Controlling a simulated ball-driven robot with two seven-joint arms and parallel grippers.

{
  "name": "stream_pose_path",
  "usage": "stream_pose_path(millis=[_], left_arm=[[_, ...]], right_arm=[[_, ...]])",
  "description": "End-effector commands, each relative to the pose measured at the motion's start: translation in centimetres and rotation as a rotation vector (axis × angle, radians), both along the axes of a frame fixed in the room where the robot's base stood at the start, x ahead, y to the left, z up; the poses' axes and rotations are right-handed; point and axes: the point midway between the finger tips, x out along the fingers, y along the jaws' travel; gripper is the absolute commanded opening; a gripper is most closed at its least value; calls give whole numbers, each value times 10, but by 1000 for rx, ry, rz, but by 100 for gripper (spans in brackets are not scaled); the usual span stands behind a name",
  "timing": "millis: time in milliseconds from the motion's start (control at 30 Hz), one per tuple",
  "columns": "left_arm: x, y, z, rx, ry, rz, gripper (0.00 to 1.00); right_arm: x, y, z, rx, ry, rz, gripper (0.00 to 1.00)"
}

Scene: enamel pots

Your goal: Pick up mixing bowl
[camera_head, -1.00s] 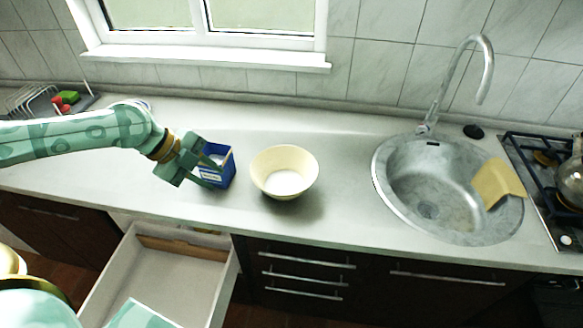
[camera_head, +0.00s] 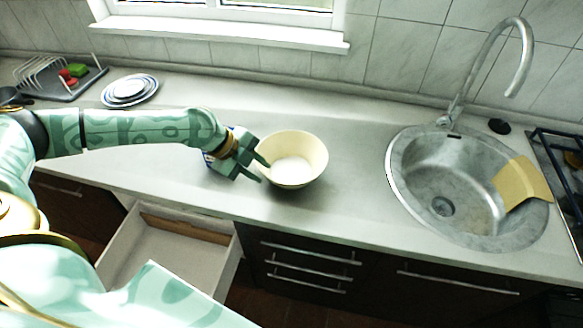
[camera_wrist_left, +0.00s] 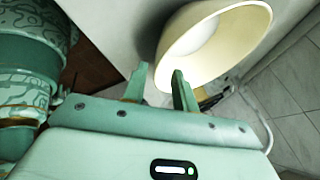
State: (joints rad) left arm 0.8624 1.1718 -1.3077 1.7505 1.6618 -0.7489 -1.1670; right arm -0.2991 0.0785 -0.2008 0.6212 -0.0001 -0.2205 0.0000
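The mixing bowl (camera_head: 292,158), cream and round, stands upright on the counter in the middle of the head view. It also shows large at the top of the left wrist view (camera_wrist_left: 222,40). My left gripper (camera_head: 262,171) is at the bowl's left side, its fingertips close to the wall. In the left wrist view its two fingers (camera_wrist_left: 159,88) are apart with nothing held between them, and the right finger overlaps the bowl's edge. Whether a finger touches the bowl I cannot tell. My right gripper is not in view.
A blue box (camera_head: 208,160) stands behind my left gripper, mostly hidden. Stacked plates (camera_head: 130,90) and a dish rack (camera_head: 45,75) are at the back left. A drawer (camera_head: 180,262) is open below the counter. The sink (camera_head: 420,175) is at right; the counter between is clear.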

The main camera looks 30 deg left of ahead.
Motion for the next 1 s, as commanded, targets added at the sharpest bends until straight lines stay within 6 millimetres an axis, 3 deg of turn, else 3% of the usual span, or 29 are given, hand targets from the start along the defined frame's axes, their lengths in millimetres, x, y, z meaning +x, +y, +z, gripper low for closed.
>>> stream_pose_path(millis=[200, 500, 600, 633, 1000], left_arm=[[12, -15, -31, -1, 1, 0, 28], [14, -18, -36, 1, -1, 1, 28], [14, -18, -36, 1, 0, 0, 3], [14, -18, -36, 1, 0, 0, 0], [14, -18, -36, 1, 0, 0, 0]], right_arm=[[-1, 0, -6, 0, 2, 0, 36], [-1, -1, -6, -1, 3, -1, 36], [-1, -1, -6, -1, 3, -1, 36], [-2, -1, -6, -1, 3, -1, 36], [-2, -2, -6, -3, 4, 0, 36]])
